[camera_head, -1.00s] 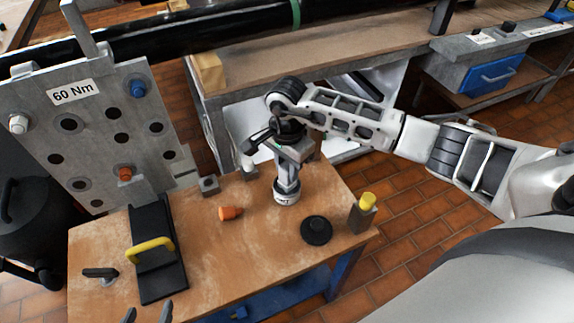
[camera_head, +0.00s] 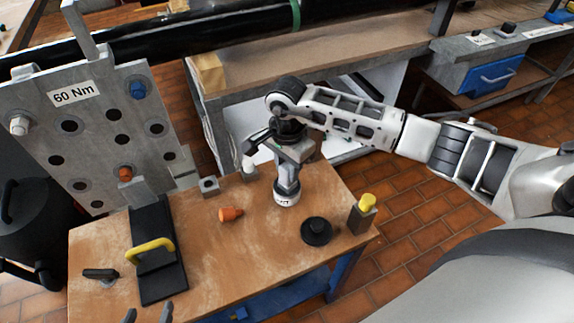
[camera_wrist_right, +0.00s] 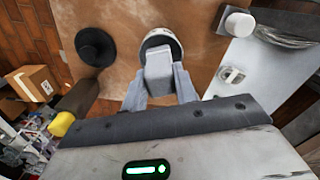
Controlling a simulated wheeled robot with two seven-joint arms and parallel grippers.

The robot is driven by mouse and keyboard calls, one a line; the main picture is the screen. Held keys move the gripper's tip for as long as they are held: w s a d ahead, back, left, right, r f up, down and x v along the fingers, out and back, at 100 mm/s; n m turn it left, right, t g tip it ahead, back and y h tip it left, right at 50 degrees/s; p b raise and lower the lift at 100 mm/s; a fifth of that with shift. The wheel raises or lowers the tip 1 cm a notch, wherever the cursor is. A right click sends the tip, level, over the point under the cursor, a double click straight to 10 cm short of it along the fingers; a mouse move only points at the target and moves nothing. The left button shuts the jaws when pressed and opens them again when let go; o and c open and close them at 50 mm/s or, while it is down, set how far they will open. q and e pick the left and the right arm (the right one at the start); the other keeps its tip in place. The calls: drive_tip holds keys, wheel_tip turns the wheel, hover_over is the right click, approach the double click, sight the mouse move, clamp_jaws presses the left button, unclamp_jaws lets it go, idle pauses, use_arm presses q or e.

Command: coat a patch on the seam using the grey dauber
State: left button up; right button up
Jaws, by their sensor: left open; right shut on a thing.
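My right gripper (camera_wrist_right: 160,85) is shut on a grey block-shaped handle (camera_wrist_right: 158,68), which I take to be the grey dauber. The handle stands over a round, white-rimmed pot or base (camera_wrist_right: 161,40). In the head view this white base (camera_head: 286,194) is on the wooden table below my right gripper (camera_head: 290,160). Whether the dauber sits inside it or is joined to it is hidden. My left gripper (camera_head: 148,314) shows only its two fingertips at the bottom edge, apart and empty. A long black pipe (camera_head: 200,38) with a green band (camera_head: 296,14) crosses the top; I cannot pick out the seam.
On the wooden table (camera_head: 215,265) are an orange plug (camera_head: 230,214), a black disc (camera_head: 316,231), a yellow-topped block (camera_head: 364,212), a square nut (camera_head: 208,186) and a black stand with a yellow handle (camera_head: 152,248). An upright bolted plate (camera_head: 98,145) rises at the left.

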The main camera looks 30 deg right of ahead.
drive_tip(key=shift+r+p, duration=1.8)
drive_tip(key=shift+r, duration=1.45)
